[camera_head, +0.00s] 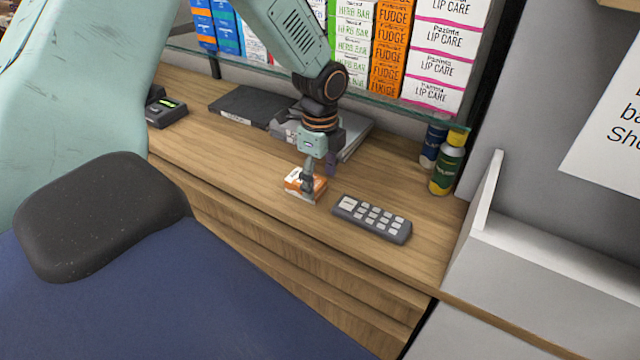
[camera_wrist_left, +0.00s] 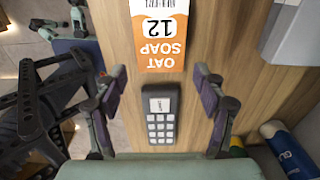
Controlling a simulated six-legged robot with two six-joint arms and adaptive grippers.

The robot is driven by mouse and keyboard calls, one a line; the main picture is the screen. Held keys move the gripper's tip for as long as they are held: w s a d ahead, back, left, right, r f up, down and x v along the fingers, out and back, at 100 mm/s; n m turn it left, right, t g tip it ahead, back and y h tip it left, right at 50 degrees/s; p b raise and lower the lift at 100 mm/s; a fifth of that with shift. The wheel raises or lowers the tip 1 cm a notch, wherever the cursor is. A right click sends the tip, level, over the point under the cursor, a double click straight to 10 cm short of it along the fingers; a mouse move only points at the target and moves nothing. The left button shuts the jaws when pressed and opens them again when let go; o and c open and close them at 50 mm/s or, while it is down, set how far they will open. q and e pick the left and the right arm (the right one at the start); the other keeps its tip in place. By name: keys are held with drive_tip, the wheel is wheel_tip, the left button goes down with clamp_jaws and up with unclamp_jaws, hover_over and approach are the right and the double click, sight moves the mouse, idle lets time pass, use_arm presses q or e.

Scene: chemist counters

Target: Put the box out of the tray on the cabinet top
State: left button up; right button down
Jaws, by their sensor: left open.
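A small orange and white box (camera_head: 292,184) lies on the wooden cabinet top (camera_head: 232,160). In the left wrist view the box (camera_wrist_left: 167,50) reads "OAT SOAP 12" and is cut off by the top edge. My left gripper (camera_head: 308,186) hangs over the box in the head view and hides part of it. In the left wrist view my left gripper (camera_wrist_left: 160,84) has its fingers spread wide, with nothing held between them. The box appears beyond the fingertips there, apart from them. I cannot make out a tray under the box. My right gripper is not in view.
A grey keypad (camera_head: 372,218) lies right of the box. A yellow and green bottle (camera_head: 447,165) and a blue one (camera_head: 431,146) stand at the right end. Dark folders (camera_head: 245,104) and a grey stack (camera_head: 357,137) lie behind. A glass shelf with product boxes (camera_head: 437,52) is above.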

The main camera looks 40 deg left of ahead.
use_arm(q)
wheel_tip(320, 180, up, 10)
drive_tip(key=shift+f+p, duration=0.15)
drive_tip(key=shift+p, duration=0.2)
